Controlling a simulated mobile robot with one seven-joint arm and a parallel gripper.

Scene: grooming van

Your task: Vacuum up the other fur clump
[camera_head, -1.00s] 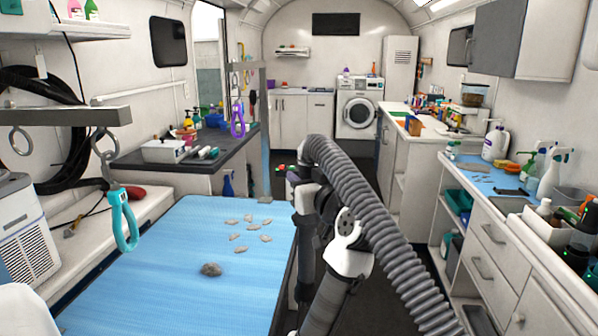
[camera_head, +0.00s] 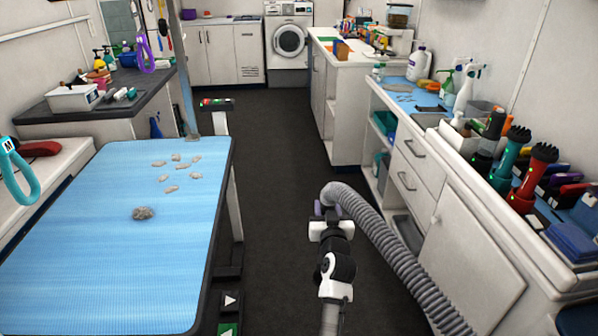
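A larger grey-brown fur clump (camera_head: 143,213) lies on the blue grooming table (camera_head: 100,270), left of centre. Several small pale tufts (camera_head: 172,189) lie scattered behind it towards the table's far end. My arm stands in the aisle right of the table, with a grey ribbed hose (camera_head: 395,255) running from near its end down to the right. My gripper (camera_head: 325,210) is at the far end of the arm, low over the aisle and apart from the table. Its fingers are too small and covered to read.
The right counter (camera_head: 455,160) holds bottles, clippers and a small blue mat (camera_head: 418,98) with greyish bits. A dark counter (camera_head: 110,90) stands behind the table. A teal loop (camera_head: 18,175) hangs at left. The dark aisle floor (camera_head: 270,140) is mostly clear.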

